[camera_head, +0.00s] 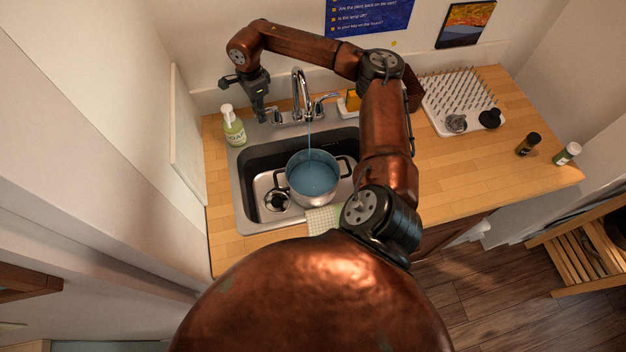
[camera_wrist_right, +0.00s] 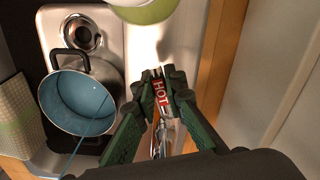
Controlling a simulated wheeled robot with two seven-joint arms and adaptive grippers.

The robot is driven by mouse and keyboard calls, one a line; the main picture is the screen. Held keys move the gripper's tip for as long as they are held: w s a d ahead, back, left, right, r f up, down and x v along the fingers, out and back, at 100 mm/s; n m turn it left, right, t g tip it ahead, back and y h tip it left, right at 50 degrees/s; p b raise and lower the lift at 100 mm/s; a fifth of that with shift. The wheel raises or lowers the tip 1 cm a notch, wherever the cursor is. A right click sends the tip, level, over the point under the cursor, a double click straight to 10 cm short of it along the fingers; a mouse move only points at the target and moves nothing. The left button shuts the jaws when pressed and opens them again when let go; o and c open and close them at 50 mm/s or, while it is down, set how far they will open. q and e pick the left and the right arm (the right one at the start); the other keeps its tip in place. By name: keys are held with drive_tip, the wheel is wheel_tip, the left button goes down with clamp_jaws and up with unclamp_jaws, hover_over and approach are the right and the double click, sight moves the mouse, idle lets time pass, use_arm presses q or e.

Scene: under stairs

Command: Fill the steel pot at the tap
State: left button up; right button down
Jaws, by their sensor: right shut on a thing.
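The steel pot (camera_head: 313,196) stands upright in the sink basin, its two dark handles out to the sides. It also shows in the right wrist view (camera_wrist_right: 82,103), with a blue inside; I cannot tell the water level. A thin stream runs from the tap (camera_head: 300,92) into the pot. My right gripper (camera_head: 262,116) reaches down at the left side of the tap. In the right wrist view its fingers (camera_wrist_right: 162,92) are shut on the tap handle marked HOT (camera_wrist_right: 162,93). My left gripper is in neither view.
A green soap bottle (camera_head: 233,128) stands on the left rim of the sink (camera_head: 243,190). A cloth (camera_head: 324,220) hangs at the front edge. A drying rack (camera_head: 440,118) and two small bottles (camera_head: 528,144) (camera_head: 567,153) stand right. The counter (camera_head: 450,180) before the rack is clear.

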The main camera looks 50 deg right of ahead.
drive_tip(key=shift+d, duration=0.1)
idle(0.4)
drive_tip(key=m, duration=0.1)
drive_tip(key=w+m, duration=0.1)
drive_tip(key=m, duration=0.1)
drive_tip(key=d+m, duration=0.1)
drive_tip(key=shift+w+d+m+p, duration=0.1)
drive_tip(key=shift+w+m+p, duration=0.2)
drive_tip(key=shift+p, duration=0.1)
drive_tip(key=c, duration=1.2)
unclamp_jaws()
drive_tip(key=shift+o, duration=0.2)
wheel_tip(320, 180, up, 7)
drive_tip(key=p, duration=0.4)
drive_tip(key=shift+f, duration=0.1)
